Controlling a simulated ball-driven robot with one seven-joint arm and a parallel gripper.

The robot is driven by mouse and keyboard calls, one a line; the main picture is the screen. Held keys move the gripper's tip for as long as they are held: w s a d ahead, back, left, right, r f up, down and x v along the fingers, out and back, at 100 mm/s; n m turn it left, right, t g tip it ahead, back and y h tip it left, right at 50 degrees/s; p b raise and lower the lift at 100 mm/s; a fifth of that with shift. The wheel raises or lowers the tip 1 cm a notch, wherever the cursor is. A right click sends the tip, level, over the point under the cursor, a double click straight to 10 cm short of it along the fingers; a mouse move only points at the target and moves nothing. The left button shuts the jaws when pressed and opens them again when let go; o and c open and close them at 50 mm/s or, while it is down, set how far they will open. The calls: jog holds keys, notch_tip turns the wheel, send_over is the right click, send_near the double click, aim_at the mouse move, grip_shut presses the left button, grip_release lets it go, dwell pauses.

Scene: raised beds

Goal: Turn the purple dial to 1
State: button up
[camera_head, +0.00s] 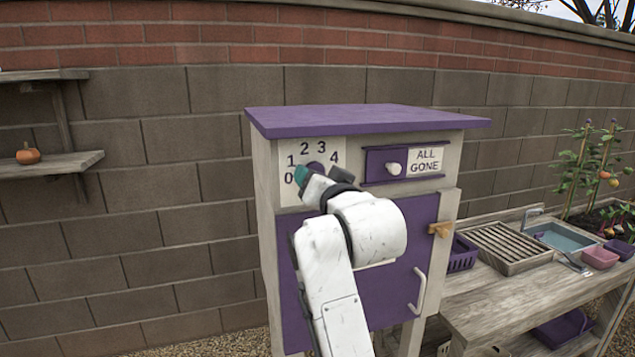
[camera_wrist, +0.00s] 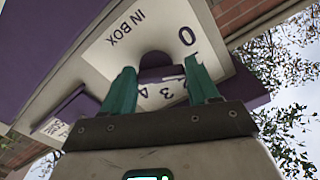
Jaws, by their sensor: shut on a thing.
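The purple dial (camera_head: 316,168) sits on a pale number plate (camera_head: 325,147) at the upper left of the purple and grey cabinet front. The digits 0, 1, 2, 3 and 4 curve around it. My gripper (camera_head: 302,174) is at the dial, with one teal finger showing and my arm hiding much of the dial. In the wrist view the dial (camera_wrist: 155,60) lies between the two teal fingers of my gripper (camera_wrist: 161,78), which are shut on its raised grip. I cannot tell which digit the dial points to.
Below is a purple door (camera_head: 400,262) with a white handle. A wooden bench (camera_head: 520,300) with a sink stands right. A shelf holds a pumpkin (camera_head: 28,154) at left.

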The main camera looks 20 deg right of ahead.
jog(key=shift+m, duration=0.4)
jog(key=o, duration=1.1)
jog(key=shift+c, duration=0.2)
jog(key=s+b, duration=0.2)
jog(key=s, duration=0.8)
jog(key=shift+s, duration=0.4)
